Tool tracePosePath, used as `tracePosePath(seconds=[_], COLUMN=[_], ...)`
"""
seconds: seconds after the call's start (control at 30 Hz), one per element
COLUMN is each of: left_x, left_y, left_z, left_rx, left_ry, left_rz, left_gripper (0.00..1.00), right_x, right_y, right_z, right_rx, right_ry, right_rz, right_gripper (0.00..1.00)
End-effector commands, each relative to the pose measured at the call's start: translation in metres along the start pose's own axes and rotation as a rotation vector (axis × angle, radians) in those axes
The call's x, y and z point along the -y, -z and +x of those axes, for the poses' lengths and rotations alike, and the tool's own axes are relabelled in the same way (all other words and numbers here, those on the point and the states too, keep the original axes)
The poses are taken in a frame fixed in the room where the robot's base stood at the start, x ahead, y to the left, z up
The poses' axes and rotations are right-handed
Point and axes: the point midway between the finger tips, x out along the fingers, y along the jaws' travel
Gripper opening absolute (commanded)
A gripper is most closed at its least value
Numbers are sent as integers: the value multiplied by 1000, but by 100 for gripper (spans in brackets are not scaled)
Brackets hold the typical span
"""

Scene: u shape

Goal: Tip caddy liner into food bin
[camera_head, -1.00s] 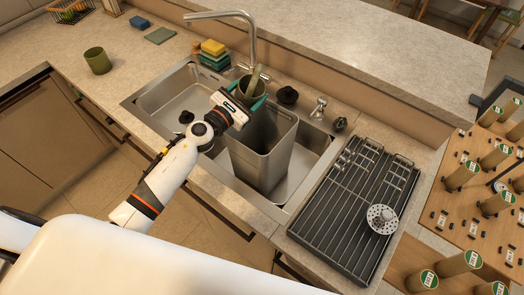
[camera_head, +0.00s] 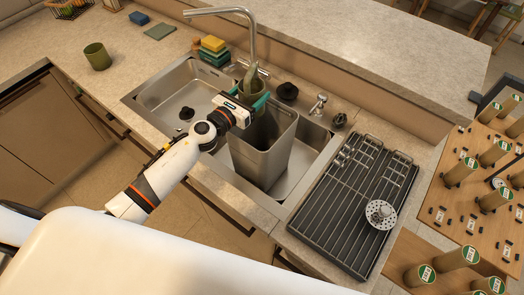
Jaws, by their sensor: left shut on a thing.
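My left gripper (camera_head: 251,101) is shut on an olive-green, cup-like liner (camera_head: 252,87) and holds it above the sink, at the back left of the tall grey bin (camera_head: 262,156). A paler green strip sticks up from the liner's top; its contents are too small to make out. The bin stands upright in the right part of the sink with its top open. The gripper hides part of the liner and the bin's back left rim. My right gripper is not in view.
A tap (camera_head: 246,22) arches just behind the held liner. A black drying rack (camera_head: 340,205) lies right of the sink. A green cup (camera_head: 97,56) stands on the left counter. Sponges (camera_head: 213,48) sit behind the sink. The left basin is mostly clear.

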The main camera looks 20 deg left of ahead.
Motion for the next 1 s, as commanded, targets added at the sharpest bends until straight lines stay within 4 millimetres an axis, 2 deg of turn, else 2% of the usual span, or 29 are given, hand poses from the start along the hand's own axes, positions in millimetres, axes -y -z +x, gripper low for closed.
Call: tracePosePath(seconds=[0.5, 1.0], left_x=[43, 48], left_y=[26, 29], left_z=[6, 6], left_rx=[0, 0], left_ry=[0, 1], left_rz=[3, 2], left_gripper=[38, 38], right_x=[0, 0], right_y=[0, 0], right_z=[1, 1], right_rx=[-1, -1], right_ry=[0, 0], right_rz=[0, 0], right_gripper=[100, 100])
